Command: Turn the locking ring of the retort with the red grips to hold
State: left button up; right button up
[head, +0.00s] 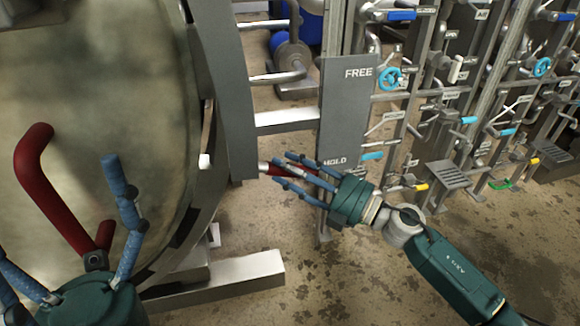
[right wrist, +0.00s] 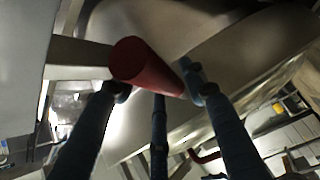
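The retort's round door (head: 90,90) fills the left of the head view, with the grey locking ring (head: 225,85) along its right edge. One red grip (head: 50,190) stands out in front of the door at left. My left gripper (head: 70,220) is in front of its lower end, fingers spread, partly cut off. Another red grip (head: 283,169) sticks out from the ring beside the word HOLD. My right gripper (head: 283,171) has its fingers around this grip, spread rather than closed. In the right wrist view the red grip's end (right wrist: 135,60) lies between the fingers; contact is unclear.
A grey plate (head: 346,110) marked FREE at the top and HOLD lower down stands right of the ring. Pipe racks with blue handwheels (head: 388,79) and labelled valves fill the right background. A metal beam (head: 225,275) lies low below the ring. The floor at the bottom middle is bare.

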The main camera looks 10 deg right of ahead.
jog(key=shift+o, duration=0.3)
jog(key=shift+s+a+f, duration=0.1)
jog(key=shift+a+f, duration=0.05)
jog(key=shift+f, duration=0.65)
jog(key=shift+s+d+f, duration=0.1)
jog(key=shift+d+f, duration=0.1)
jog(key=shift+d, duration=0.05)
jog(key=r+v, duration=0.1)
jog(key=v, duration=1)
jog(key=shift+s+r, duration=0.3)
jog(key=shift+r, duration=0.05)
